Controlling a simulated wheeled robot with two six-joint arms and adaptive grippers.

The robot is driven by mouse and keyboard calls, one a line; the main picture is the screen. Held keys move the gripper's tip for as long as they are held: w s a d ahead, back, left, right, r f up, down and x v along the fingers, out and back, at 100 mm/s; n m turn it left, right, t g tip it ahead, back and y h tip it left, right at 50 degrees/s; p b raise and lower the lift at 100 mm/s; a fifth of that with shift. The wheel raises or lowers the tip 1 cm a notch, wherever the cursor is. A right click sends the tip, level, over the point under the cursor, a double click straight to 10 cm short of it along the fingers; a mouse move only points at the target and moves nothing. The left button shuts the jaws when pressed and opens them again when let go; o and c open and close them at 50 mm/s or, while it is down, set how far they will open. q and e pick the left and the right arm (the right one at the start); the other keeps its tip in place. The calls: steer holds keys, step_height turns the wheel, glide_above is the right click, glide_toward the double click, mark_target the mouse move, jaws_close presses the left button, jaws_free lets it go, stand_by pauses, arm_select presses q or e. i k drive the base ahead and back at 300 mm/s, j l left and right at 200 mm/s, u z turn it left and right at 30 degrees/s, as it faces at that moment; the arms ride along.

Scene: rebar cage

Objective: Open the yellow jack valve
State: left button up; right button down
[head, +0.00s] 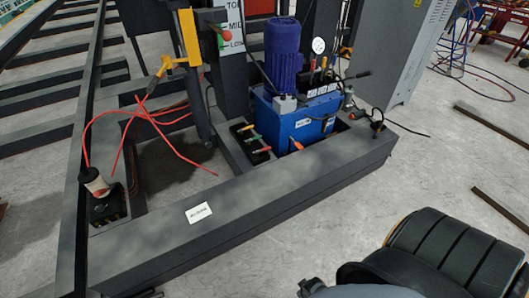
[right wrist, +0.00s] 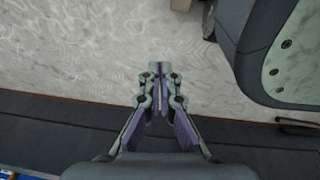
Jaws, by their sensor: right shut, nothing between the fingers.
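A black valve block (head: 239,131) with several small coloured levers sits on the dark frame, left of the blue hydraulic tank (head: 292,118). An orange handle (head: 296,145) shows at the tank's lower front. My right gripper (right wrist: 158,72) is shut and empty in the right wrist view, above the floor and a dark beam, with no valve near it. My right arm fills the lower right of the head view, well away from the valve block. My left gripper is not in view.
A wide dark steel beam (head: 235,222) crosses in front of the valve block. A yellow bracket (head: 189,40) with red cables stands behind left. A grey cabinet (head: 402,45) stands at the back right. Pale floor (head: 435,165) lies open at right.

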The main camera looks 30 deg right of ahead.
mark_target(252, 126)
steer(key=i+l, duration=0.1)
steer(key=l, duration=0.75)
steer(key=i+l, duration=0.15)
steer(key=l, duration=0.25)
steer(key=l+z, duration=0.1)
steer(key=l, duration=0.3)
steer(key=i+l, duration=0.15)
steer(key=l, duration=0.3)
